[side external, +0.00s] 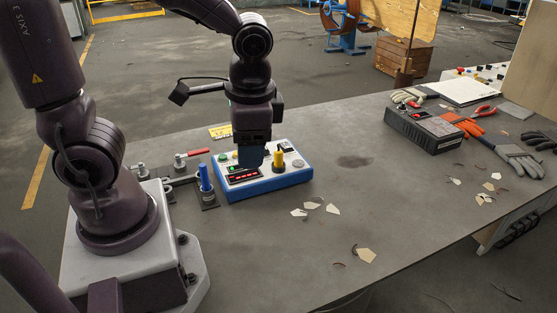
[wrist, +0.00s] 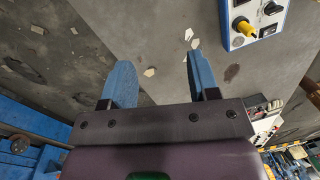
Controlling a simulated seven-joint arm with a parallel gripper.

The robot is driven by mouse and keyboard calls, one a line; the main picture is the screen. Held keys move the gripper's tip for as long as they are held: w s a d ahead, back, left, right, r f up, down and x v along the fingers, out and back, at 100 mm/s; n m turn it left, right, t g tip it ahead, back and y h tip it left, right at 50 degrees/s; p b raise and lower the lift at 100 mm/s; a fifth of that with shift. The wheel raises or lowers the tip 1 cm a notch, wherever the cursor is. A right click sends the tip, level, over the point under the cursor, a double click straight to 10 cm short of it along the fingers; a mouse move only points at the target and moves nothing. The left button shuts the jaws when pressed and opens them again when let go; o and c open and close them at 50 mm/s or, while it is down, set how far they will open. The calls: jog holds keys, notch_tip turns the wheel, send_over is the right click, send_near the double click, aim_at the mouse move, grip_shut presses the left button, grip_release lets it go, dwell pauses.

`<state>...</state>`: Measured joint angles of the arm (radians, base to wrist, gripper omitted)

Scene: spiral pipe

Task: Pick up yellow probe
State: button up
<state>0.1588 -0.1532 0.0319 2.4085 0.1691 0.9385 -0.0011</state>
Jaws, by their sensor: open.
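The yellow probe (side external: 278,158) stands upright on the panel of a blue-sided box (side external: 265,189) with a white top. In the wrist view the yellow probe (wrist: 244,28) shows at upper right, on the box's edge area. My gripper (side external: 251,158) points down over the box, left of the probe in the side view. In the wrist view my gripper (wrist: 163,75) has its two blue fingers wide apart, with nothing between them. The probe is outside the fingers, to their upper right. The probe's lower end is hidden in the panel.
A blue-handled tool (side external: 204,178) stands in a black holder left of the box, beside a red-handled tool (side external: 192,154). A dark instrument (side external: 423,130) and gloves (side external: 513,156) lie at the right. Pale scraps (side external: 366,256) dot the grey table. The middle is mostly clear.

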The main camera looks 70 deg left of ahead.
aim_at(278, 151)
jog(key=w+a+f+m+y, duration=0.2)
jog(key=a+f+m+y, duration=0.1)
jog(key=f+m+y, duration=0.2)
jog(key=w+a+f+m+y, duration=0.2)
jog(key=a+f+m+y, duration=0.1)
jog(key=f+m+y, duration=0.2)
jog(key=w+a+f+m+y, duration=0.2)
jog(key=f+m+y, duration=0.3)
jog(key=f, duration=0.4)
jog(key=shift+a, duration=0.45)
jog(key=w+m+t, duration=0.1)
jog(key=w+t, duration=0.1)
jog(key=w+m+t, duration=0.1)
jog(key=w+t, duration=0.1)
jog(key=shift+w+r+m+y, duration=0.15)
jog(key=shift+w+m+y, duration=0.1)
jog(key=shift+m+y, duration=0.15)
jog(key=shift+w+a+r, duration=0.15)
jog(key=shift+w+a, duration=0.05)
jog(key=x, duration=0.6)
jog(key=shift+w+a+r, duration=0.1)
jog(key=shift+a, duration=0.2)
jog(key=shift+w+x, duration=0.15)
jog(key=shift+x, duration=1.25)
jog(key=shift+w+x, duration=0.1)
jog(key=shift+x, duration=1.35)
jog(key=shift+d, duration=0.1)
jog(key=c, duration=1)
